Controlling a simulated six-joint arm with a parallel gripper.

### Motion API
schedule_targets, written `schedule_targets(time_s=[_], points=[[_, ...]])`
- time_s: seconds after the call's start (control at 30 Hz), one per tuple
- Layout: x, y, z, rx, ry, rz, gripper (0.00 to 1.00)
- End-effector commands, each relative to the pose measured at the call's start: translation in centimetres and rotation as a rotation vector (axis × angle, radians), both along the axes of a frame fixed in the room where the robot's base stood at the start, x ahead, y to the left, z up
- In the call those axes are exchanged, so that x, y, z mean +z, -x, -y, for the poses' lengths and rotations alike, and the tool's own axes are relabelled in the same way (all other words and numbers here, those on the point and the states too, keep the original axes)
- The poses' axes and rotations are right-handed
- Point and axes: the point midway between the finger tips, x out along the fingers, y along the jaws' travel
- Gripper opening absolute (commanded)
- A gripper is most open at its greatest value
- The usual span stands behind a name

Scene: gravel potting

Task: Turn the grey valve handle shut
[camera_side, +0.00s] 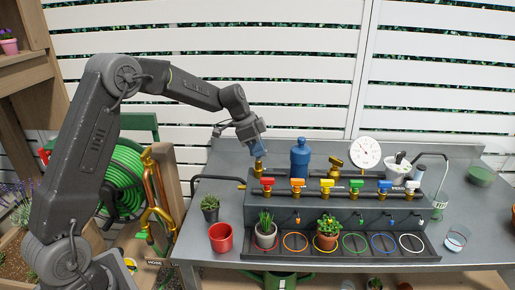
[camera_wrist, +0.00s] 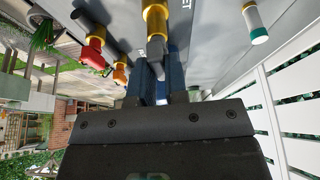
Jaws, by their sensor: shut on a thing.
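My gripper (camera_side: 258,150) reaches down from the left to a brass valve (camera_side: 259,170) at the back left of the bench's raised dark block. In the wrist view the valve's brass body (camera_wrist: 154,22) is at the top centre, and its grey handle (camera_wrist: 156,48) points toward me. The blue fingers of my gripper (camera_wrist: 159,72) stand on either side of the handle and are shut on it. In the side view the fingers mostly hide the handle, so its turn angle is hard to tell there.
A blue bottle (camera_side: 300,160), a yellow-handled brass valve (camera_side: 333,166) and a round gauge (camera_side: 365,152) stand to the right. Several coloured valves, including a red one (camera_side: 267,183), line the front. A red cup (camera_side: 221,238) stands at the front left.

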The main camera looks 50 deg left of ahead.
Motion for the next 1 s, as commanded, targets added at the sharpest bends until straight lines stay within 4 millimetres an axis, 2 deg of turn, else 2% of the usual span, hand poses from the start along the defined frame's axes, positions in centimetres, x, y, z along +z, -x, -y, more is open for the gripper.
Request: schedule_targets(time_s=[0.6, 0.63, 0.7, 0.9, 1.0], points=[[-0.07, 0.09, -0.08, -0.047, -0.003, -0.003, 0.00], [-0.07, 0.09, -0.08, -0.047, -0.003, -0.003, 0.15], [-0.07, 0.08, -0.08, -0.046, -0.002, -0.003, 0.21], [-0.04, 0.04, -0.06, -0.044, -0.001, -0.001, 0.39], [-0.03, 0.02, -0.05, -0.043, -0.002, -0.001, 0.39]])
